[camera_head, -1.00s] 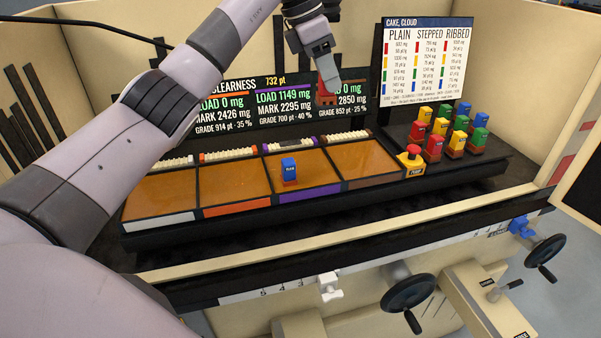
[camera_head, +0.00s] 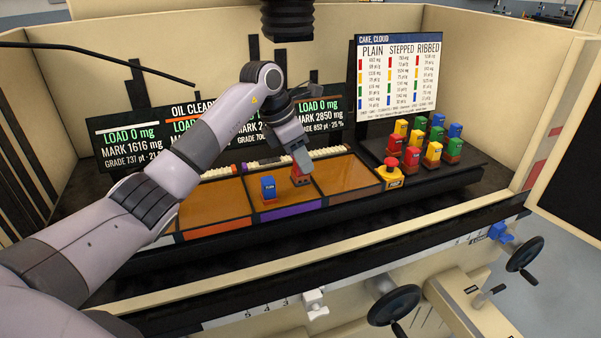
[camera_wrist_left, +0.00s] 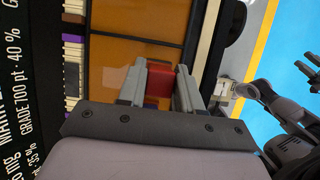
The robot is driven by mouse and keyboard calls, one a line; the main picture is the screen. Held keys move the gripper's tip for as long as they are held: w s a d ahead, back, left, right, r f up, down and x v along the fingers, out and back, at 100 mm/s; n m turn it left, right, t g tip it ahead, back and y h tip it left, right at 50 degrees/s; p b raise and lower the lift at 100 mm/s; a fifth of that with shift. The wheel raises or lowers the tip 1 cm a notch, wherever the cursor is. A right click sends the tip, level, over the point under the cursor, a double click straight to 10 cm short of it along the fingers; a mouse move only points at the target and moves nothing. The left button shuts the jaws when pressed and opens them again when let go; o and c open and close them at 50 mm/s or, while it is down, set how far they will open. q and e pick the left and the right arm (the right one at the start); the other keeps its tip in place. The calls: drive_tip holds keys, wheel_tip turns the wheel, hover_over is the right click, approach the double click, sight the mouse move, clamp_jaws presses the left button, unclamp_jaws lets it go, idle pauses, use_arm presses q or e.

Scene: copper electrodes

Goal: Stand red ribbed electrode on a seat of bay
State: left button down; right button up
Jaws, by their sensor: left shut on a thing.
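The red ribbed electrode (camera_head: 301,174) is in my left gripper (camera_head: 298,161), over the back right part of the purple-fronted bay (camera_head: 286,211), close to its right divider. In the left wrist view the red block (camera_wrist_left: 158,86) sits between the two grey fingers (camera_wrist_left: 161,70). I cannot tell whether its base touches the bay floor. A blue electrode (camera_head: 268,188) stands in the same bay, to the left of the red one.
The brown bay (camera_head: 345,176) on the right is empty. A red and yellow button (camera_head: 391,172) stands beside it. Several coloured electrodes, such as a yellow one (camera_head: 433,151), stand on the rack at the right. Text displays (camera_head: 320,120) rise behind the bays.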

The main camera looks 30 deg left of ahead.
sight(301, 173)
use_arm(q)
drive_tip(key=shift+f, duration=2.1)
drive_tip(key=shift+f, duration=0.1)
drive_tip(key=c, duration=0.8)
unclamp_jaws()
drive_tip(key=shift+f, duration=0.1)
drive_tip(key=shift+o, duration=0.2)
drive_tip(key=shift+r, duration=0.2)
drive_tip(key=v, duration=1.2)
drive_tip(key=shift+d+f, duration=0.1)
